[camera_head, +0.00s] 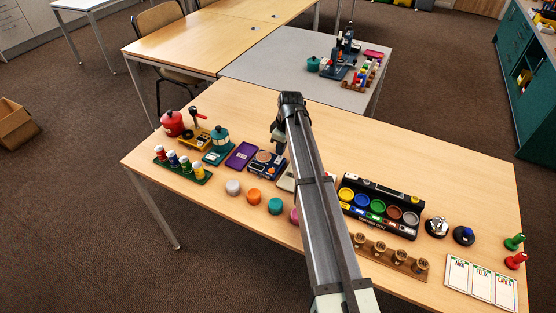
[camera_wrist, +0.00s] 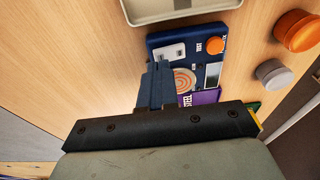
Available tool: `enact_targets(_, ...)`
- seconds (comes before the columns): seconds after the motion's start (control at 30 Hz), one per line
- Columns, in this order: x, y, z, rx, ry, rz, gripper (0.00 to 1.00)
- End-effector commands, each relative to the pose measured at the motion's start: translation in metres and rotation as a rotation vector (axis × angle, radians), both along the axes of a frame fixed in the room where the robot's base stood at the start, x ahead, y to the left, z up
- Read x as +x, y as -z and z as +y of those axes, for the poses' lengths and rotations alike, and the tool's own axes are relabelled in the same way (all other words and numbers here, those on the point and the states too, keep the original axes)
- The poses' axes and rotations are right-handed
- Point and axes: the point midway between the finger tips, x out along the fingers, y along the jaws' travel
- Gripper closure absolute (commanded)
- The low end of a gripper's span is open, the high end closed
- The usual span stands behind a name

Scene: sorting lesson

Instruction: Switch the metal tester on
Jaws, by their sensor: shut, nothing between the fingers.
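The tester appears to be the dark blue box (camera_head: 265,171) in the head view, lying left of my arm near the middle of the table. It also shows in the wrist view (camera_wrist: 158,40), with an orange round knob (camera_wrist: 215,46), a white panel (camera_wrist: 172,52), a ringed orange disc (camera_wrist: 182,78) and a grey window. I cannot read its switch state. My gripper (camera_head: 277,142) is shut and empty, just beyond the box's far edge in the head view. In the wrist view my fingertips (camera_wrist: 158,66) overlap the box's edge; contact cannot be told.
A purple flat piece (camera_head: 241,155) lies beside the box. Coloured round pieces (camera_head: 254,196) stand in a row in front. A black sorting tray (camera_head: 381,203) lies to the right. Bare tabletop lies beyond the box.

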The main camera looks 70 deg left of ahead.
Motion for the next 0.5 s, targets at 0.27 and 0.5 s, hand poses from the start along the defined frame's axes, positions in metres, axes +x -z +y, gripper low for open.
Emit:
enact_targets(0.27, 0.0, 0.0015, 0.0, 0.0, 0.0, 0.0, 1.0)
enact_targets(0.5, 0.0, 0.0043, 0.0001, 0.0, 0.0, 0.0, 1.0)
